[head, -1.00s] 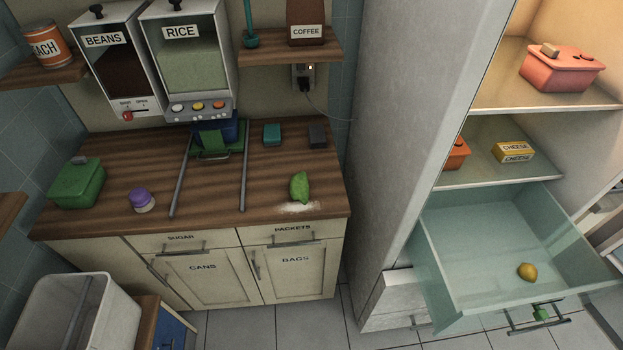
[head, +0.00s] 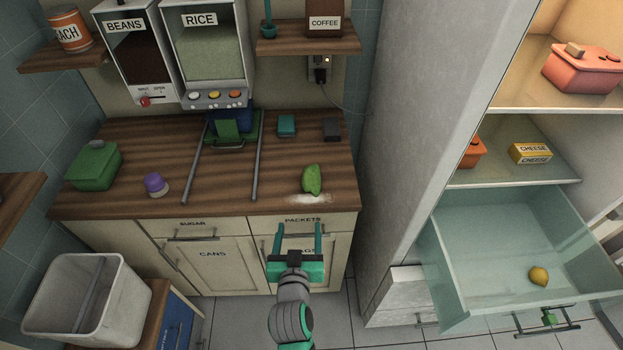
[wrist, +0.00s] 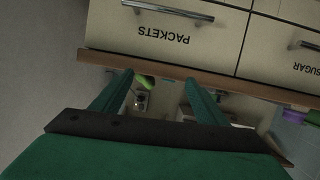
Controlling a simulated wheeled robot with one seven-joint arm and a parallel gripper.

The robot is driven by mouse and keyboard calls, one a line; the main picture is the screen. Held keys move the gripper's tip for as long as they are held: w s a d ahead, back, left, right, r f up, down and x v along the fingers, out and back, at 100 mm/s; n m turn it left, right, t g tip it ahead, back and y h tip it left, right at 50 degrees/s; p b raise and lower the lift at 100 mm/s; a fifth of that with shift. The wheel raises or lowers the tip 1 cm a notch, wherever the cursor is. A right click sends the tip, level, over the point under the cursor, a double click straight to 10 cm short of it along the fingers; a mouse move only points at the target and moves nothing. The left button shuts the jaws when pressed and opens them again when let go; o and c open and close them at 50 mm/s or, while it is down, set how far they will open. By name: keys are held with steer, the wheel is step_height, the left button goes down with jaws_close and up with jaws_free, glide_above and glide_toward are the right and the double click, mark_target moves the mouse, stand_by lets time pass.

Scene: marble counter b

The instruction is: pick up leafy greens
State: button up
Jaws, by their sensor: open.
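The leafy greens (head: 312,180) are a bright green bundle on the wooden counter (head: 230,200), near its front right edge. White powder lies beside and under them. My gripper (head: 299,228) is open and empty in front of the PACKETS drawer, below and in front of the greens, apart from them. In the wrist view, where the drawer labels are upside down, a small part of the greens (wrist: 145,81) shows past the counter edge, near one finger of my gripper (wrist: 158,82). The rest of them is hidden there.
An open glass-like drawer (head: 470,270) holding a lemon (head: 539,276) juts out at right. A tall grey panel (head: 415,130) stands beside the counter. A purple-lidded jar (head: 156,184) and a green container (head: 94,167) are at left. Two rails (head: 258,165) lie mid-counter.

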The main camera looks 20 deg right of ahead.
steer(key=m+h, duration=0.2)
glide_toward(310, 187)
steer(key=w, duration=0.1)
steer(key=shift+g, duration=0.4)
steer(key=x, duration=1.1)
steer(key=shift+w+d, duration=0.15)
steer(key=shift+w, duration=0.1)
steer(key=shift+r, duration=0.1)
steer(key=c, duration=1.2)
